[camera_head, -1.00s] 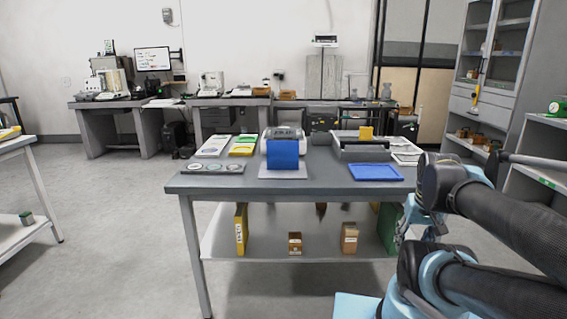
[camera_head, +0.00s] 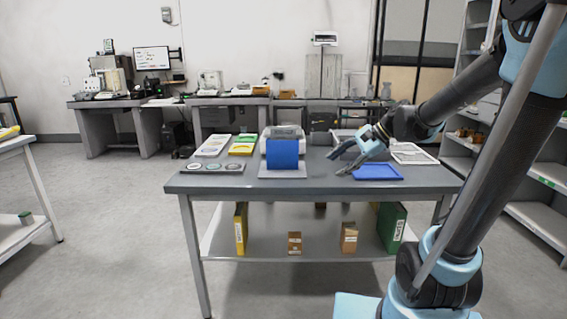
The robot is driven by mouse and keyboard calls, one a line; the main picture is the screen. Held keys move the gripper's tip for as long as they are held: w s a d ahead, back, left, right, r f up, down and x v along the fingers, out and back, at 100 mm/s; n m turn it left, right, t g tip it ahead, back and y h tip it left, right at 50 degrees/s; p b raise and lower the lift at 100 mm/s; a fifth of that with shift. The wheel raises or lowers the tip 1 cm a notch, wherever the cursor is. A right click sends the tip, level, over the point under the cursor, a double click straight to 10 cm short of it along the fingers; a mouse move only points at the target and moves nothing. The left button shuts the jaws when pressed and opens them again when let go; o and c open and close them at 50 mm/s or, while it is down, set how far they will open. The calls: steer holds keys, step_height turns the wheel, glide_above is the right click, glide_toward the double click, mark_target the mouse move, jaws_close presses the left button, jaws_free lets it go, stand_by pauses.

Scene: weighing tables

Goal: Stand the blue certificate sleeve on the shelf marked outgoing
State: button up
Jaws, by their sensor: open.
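A flat blue rectangle (camera_head: 377,173) lies near the right front of the grey table (camera_head: 330,187). An upright blue panel (camera_head: 283,154) stands against the front of a white device. I cannot tell for certain which of the two is the certificate sleeve. My gripper (camera_head: 336,165) is open and empty, its fingers pointing left over the table, just left of the flat blue rectangle in the picture. Shelves (camera_head: 540,180) with a small green label stand at the right edge. No outgoing marking is readable.
The white device (camera_head: 266,142) stands mid-table. Yellow-green and white papers (camera_head: 242,145) and a grey strip with round discs (camera_head: 210,167) lie at left. Binders and small boxes (camera_head: 349,237) stand on the lower shelf.

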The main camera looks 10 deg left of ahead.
mark_target(282, 147)
steer(key=w+a+r+m+g+y, duration=0.2)
steer(key=w+a+r+m+y, duration=0.15)
steer(key=w+a, duration=0.4)
steer(key=w+a+r+m+g+y, duration=0.25)
steer(key=w+a+m+y, duration=0.2)
steer(key=w+a, duration=0.3)
steer(key=shift+n, duration=0.5)
steer(key=f, duration=0.7)
steer(key=shift+a, duration=0.4)
steer(key=shift+x, duration=3.8)
steer(key=shift+s, duration=0.1)
jaws_close()
